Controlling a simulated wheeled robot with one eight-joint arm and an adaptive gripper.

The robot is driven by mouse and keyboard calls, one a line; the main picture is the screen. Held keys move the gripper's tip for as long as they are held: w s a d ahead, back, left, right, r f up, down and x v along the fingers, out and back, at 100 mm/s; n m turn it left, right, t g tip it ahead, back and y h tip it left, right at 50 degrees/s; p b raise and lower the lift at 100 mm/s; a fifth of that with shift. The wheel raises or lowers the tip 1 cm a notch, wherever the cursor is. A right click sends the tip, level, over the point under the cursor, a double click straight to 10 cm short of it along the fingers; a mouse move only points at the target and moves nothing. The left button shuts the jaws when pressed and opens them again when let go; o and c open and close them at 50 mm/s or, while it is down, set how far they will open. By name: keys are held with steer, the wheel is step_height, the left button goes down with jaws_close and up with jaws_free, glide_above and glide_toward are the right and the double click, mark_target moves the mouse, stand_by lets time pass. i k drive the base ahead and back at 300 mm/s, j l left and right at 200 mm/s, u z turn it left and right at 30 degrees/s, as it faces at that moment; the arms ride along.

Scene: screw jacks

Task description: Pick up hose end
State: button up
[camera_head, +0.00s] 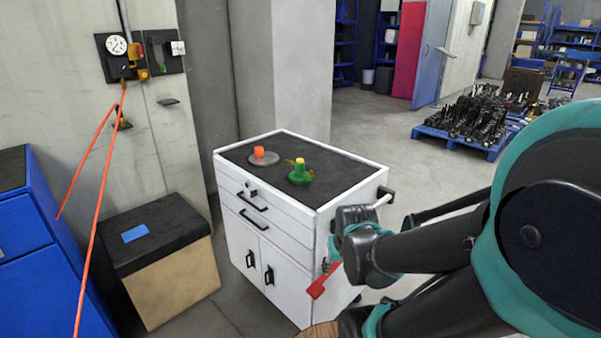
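A thin orange hose (98,215) hangs from the gauge and valve fitting on the left wall. One strand slants down to the blue cabinet's edge and another runs out of the bottom of the picture. I cannot make out a loose hose end for sure. My arm reaches in from the right, and my gripper (329,268) is beside the white cart's right front corner, well away from the hose. A red flat piece (322,282) shows at the gripper; I cannot tell whether it is part of it or held. The finger opening is hidden.
The white cart (270,226) carries an orange-topped grey disc (263,156) and a green jack with a yellow top (300,173). A black-topped box (165,270) and blue cabinet (30,235) stand left. A loaded blue pallet (455,141) is behind right. Floor behind the cart is clear.

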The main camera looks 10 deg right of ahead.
mark_target(122, 121)
steer(key=u, duration=0.35)
steer(key=i+j+u, duration=0.1)
steer(key=i+u, duration=0.55)
